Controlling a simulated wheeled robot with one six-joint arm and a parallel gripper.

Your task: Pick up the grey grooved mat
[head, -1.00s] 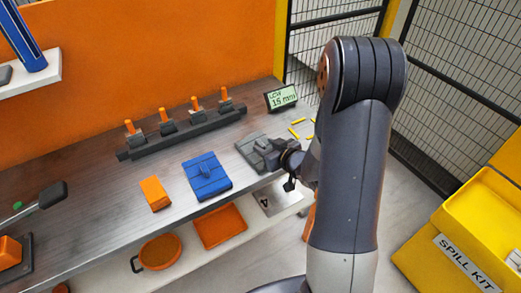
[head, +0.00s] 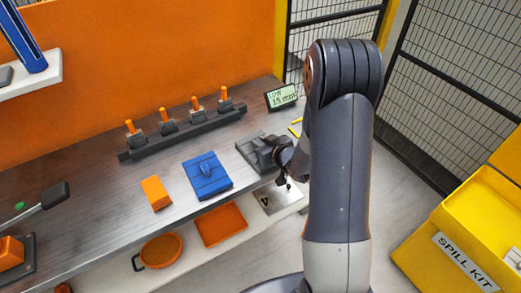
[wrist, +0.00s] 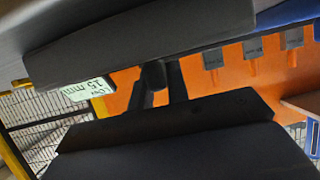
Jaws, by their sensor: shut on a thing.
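The grey grooved mat (head: 251,146) lies at the right end of the workbench in the head view, with its right part hidden behind my gripper. My gripper (head: 277,156) is at the mat's right side, low over the bench edge, and is shut on the mat. I cannot see a clear gap between mat and bench. In the wrist view, dark grey shapes fill the top and bottom, and I cannot tell the mat's edges from my gripper there.
A blue mat (head: 207,176) and an orange block (head: 156,193) lie to the left. A dark rail with orange-topped pegs (head: 184,133) and a small display (head: 281,97) stand behind. An orange tray (head: 221,226) and orange pan (head: 160,252) sit below. A yellow spill kit bin (head: 470,235) stands right.

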